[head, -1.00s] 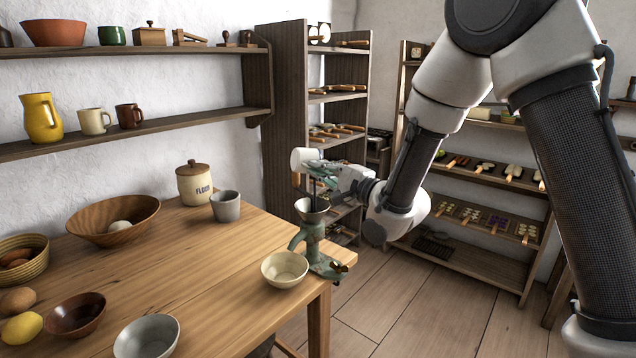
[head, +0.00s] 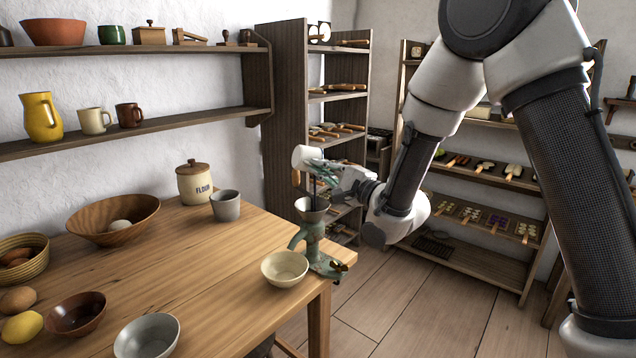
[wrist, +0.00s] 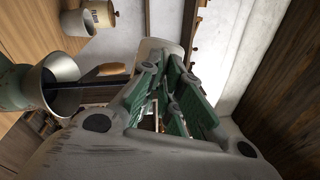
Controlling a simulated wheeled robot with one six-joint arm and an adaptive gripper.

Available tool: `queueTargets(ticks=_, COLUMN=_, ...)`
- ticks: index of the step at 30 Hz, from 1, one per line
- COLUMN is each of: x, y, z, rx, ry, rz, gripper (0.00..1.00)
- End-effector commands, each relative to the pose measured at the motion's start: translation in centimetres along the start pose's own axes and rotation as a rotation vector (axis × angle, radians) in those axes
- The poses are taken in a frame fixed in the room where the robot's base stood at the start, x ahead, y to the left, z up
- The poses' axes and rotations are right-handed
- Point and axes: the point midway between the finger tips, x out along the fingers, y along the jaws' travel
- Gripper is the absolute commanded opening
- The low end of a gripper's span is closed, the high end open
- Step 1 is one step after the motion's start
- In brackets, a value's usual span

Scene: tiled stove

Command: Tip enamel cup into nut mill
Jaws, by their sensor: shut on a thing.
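The white enamel cup (head: 304,157) is tipped well over on its side above the nut mill, its mouth hidden from me. My gripper (head: 325,170), with green finger pads, is shut on it from the right. In the wrist view the cup (wrist: 160,48) shows beyond my fingers (wrist: 170,95). The green nut mill (head: 312,238) stands at the table's right corner, its metal hopper (head: 311,210) below the cup. A thin dark line (head: 313,186) rises from the hopper towards the cup; I cannot tell whether it is falling contents or a rod.
A cream bowl (head: 284,269) stands on the table just in front of the mill. A grey cup (head: 225,205) and flour jar (head: 194,183) stand behind to the left. Shelves with utensils (head: 336,132) rise behind my gripper. The table's middle is clear.

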Motion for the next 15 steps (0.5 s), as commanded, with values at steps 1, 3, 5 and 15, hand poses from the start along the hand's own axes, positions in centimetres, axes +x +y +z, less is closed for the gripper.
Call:
queueTargets(ticks=1, x=0.0, y=0.0, z=0.0, rx=0.005, ry=0.0, rz=-0.002, gripper=0.0)
queueTargets(ticks=3, x=0.0, y=0.0, z=-0.1, rx=0.012, ry=0.0, rz=-0.006, gripper=0.0)
queueTargets(ticks=5, x=0.0, y=0.0, z=-0.1, rx=0.017, ry=0.0, rz=-0.009, gripper=0.0)
queueTargets(ticks=15, x=0.6, y=0.4, z=1.5, rx=-0.375, ry=-0.006, rz=0.162, gripper=0.0)
